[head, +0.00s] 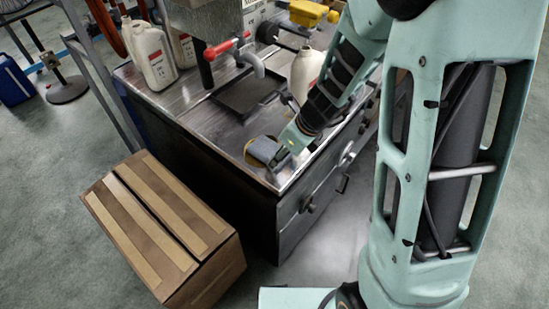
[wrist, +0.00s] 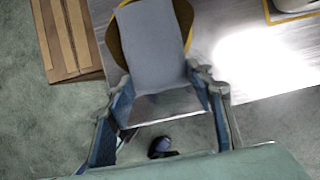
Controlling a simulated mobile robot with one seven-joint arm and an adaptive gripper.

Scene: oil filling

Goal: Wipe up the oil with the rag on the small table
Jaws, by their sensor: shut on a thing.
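My gripper (head: 290,148) is over the near corner of the metal-topped small table (head: 222,128). In the wrist view my gripper (wrist: 158,80) is shut on the grey rag (wrist: 155,42), with a finger on each side. The rag also shows in the head view (head: 265,151). A yellow-brown oil patch (wrist: 183,17) lies on the tabletop under the rag, showing at both its sides. The rag hides the middle of the patch, and I cannot tell whether it presses on the surface.
A cardboard box (head: 160,228) stands on the floor left of the table. A dark tray (head: 246,92) lies below a tap with a red handle (head: 226,45). White bottles (head: 153,57) stand at the back left, and another bottle (head: 305,72) stands behind my arm.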

